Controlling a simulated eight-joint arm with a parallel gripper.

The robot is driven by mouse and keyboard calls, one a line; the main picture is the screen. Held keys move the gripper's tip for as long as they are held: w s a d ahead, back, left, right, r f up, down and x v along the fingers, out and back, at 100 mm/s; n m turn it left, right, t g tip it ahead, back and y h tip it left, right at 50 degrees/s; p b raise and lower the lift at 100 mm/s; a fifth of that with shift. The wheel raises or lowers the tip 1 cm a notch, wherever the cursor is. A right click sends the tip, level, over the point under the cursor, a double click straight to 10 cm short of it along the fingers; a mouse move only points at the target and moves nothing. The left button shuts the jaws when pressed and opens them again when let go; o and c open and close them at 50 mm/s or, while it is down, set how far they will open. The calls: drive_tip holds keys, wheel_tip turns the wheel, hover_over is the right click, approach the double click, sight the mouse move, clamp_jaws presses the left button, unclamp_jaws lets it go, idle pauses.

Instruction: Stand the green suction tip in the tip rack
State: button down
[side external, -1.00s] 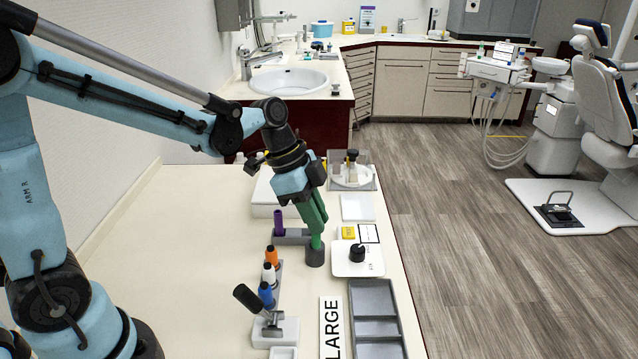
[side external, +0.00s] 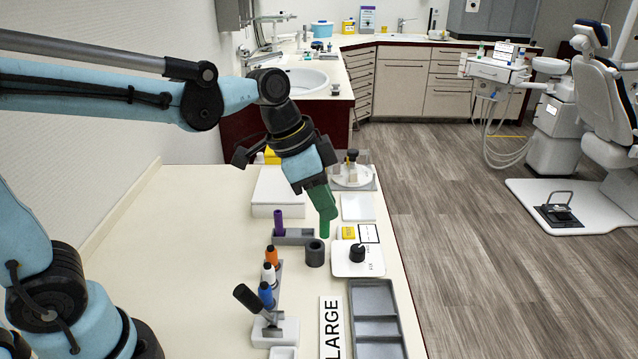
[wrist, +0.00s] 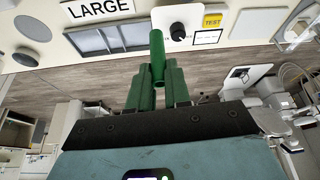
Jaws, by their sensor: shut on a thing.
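My gripper (side external: 324,206) has green fingers and is shut on the green suction tip (side external: 325,229). The tip points down, clear above the dark grey round holder (side external: 315,257), slightly to its right in the side view. In the wrist view the green tip (wrist: 157,58) sticks out from between the fingers of my gripper (wrist: 157,82). The grey tip rack (side external: 296,238) lies just behind and left of the holder. A purple tip (side external: 278,220) stands upright at its left end. The rack's right part looks empty.
A white device with a black knob (side external: 357,254) stands right of the holder. A grey compartment tray (side external: 375,310) and a LARGE sign (side external: 330,328) lie in front. The counter's left is clear.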

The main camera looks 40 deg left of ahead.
drive_tip(key=shift+w+a+f, duration=0.95)
drive_tip(key=shift+a+f, duration=0.8)
drive_tip(key=shift+f, duration=0.1)
drive_tip(key=shift+w+a+f, duration=0.95)
drive_tip(key=shift+a+f, duration=0.85)
drive_tip(key=shift+w+a+f, duration=0.95)
drive_tip(key=shift+a+f, duration=0.8)
drive_tip(key=shift+f, duration=0.1)
drive_tip(key=shift+f, duration=0.15)
drive_tip(key=c, duration=1.1)
unclamp_jaws()
drive_tip(key=v, duration=1.1)
drive_tip(key=s+d+n+t+y, duration=0.1)
drive_tip(key=s+n, duration=0.1)
drive_tip(key=s, duration=0.1)
drive_tip(key=s+d+n+t+y, duration=0.1)
drive_tip(key=s+d+n, duration=0.1)
drive_tip(key=s+n, duration=0.1)
drive_tip(key=s+d+f+n+t, duration=0.1)
drive_tip(key=s+n, duration=0.1)
drive_tip(key=s, duration=0.2)
drive_tip(key=shift+d+n+t+y, duration=0.3)
drive_tip(key=shift+d+n+y, duration=0.1)
